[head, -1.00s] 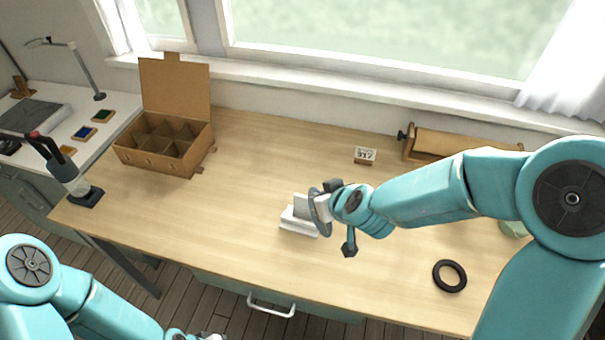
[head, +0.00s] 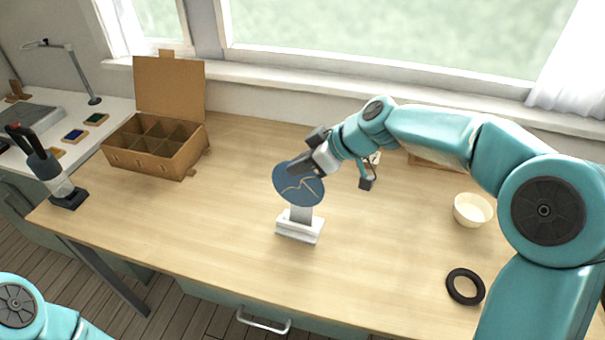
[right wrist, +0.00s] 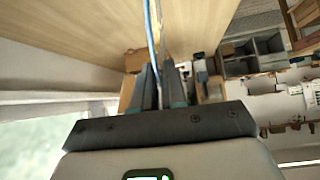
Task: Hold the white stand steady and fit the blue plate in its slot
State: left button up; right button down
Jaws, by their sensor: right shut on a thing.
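The blue plate (head: 290,190), a round disc with gold seams, shows its face in the head view. My right gripper (head: 314,169) is shut on its upper right edge. In the right wrist view the plate (right wrist: 152,35) is a thin edge-on line between the fingers (right wrist: 158,88). The white stand (head: 299,229) is upright on the table, with a block base and a pale back upright. The plate's lower edge overlaps the top of that upright in the picture; I cannot tell whether they touch. The slot is not clear. My left gripper is out of view.
An open cardboard box (head: 119,157) with compartments stands at the back left. A black-handled tool (head: 43,163) stands at the left edge. A cream bowl (head: 473,210) and a black ring (head: 465,287) lie to the right. The wooden table (head: 220,215) is clear around the stand.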

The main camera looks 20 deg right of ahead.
aim_at(302, 182)
jog(key=shift+w+n+g, duration=0.2)
jog(key=shift+n+g, duration=0.1)
jog(key=shift+n, duration=0.1)
jog(key=shift+s+d+f+b, duration=0.1)
jog(key=shift+s+f+b, duration=0.2)
jog(key=shift+f+b, duration=0.35)
jog(key=shift+w+f+b, duration=0.2)
jog(key=shift+f+b, duration=0.15)
jog(key=shift+f, duration=0.8)
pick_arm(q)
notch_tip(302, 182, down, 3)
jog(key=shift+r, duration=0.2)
pick_arm(e)
jog(key=shift+s, duration=0.15)
